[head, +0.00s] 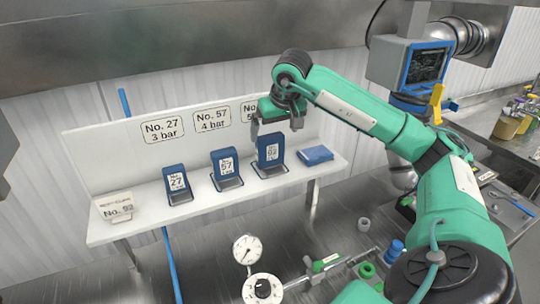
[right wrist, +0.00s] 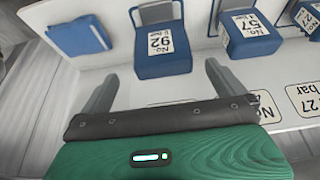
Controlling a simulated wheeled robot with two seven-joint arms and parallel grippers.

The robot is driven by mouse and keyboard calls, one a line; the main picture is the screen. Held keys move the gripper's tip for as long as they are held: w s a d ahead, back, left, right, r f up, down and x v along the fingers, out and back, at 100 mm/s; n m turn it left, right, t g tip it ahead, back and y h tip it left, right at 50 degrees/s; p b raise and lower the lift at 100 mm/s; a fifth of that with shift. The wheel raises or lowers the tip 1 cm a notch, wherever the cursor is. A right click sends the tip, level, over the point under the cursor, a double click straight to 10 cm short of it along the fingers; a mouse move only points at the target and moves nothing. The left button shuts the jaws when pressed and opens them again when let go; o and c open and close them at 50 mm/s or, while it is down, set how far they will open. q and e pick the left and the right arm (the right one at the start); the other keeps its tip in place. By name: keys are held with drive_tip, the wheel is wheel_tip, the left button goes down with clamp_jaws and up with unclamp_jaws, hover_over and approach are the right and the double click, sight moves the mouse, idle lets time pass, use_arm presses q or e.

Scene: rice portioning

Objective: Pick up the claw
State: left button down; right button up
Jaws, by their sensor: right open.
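I cannot make out anything that is clearly a claw. My right gripper (head: 277,128) hangs open and empty over the white shelf (head: 235,207). A blue block labelled 92 (head: 269,148) stands just below and behind its fingers. In the right wrist view, the open fingers of my right gripper (right wrist: 160,88) spread wide, and the No. 92 block (right wrist: 163,64) lies ahead between them, apart from both. Blue blocks labelled 57 (head: 224,162) and 27 (head: 175,179) stand to its left. A flat blue piece (head: 316,154) lies to its right. My left gripper is not in view.
A card reading No. 92 (head: 117,207) stands at the shelf's left end. The back panel (head: 95,150) carries pressure labels. Below are a dial gauge (head: 247,250), a second round gauge (head: 262,289) and small fittings. A screen (head: 427,65) and a bench with tools are at right.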

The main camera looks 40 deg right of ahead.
sight(273, 140)
drive_tip(key=x, duration=0.2)
drive_tip(key=shift+w+f, duration=0.2)
drive_tip(key=shift+f, duration=0.1)
drive_tip(key=shift+w+d+f+p, duration=0.1)
drive_tip(key=shift+f+p, duration=0.25)
drive_tip(key=shift+f, duration=0.05)
drive_tip(key=shift+f+p, duration=0.55)
drive_tip(key=p+x, duration=0.1)
drive_tip(key=x, duration=0.2)
drive_tip(key=shift+s+a+p, duration=0.25)
drive_tip(key=shift+p, duration=0.15)
drive_tip(key=shift+w+f, duration=0.25)
drive_tip(key=shift+f, duration=0.35)
drive_tip(key=c, duration=1.3)
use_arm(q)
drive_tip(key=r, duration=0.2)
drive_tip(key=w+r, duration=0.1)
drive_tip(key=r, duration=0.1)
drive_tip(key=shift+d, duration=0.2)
use_arm(e)
drive_tip(key=shift+d, duration=0.1)
drive_tip(key=shift+c, duration=0.9)
drive_tip(key=shift+r, duration=0.2)
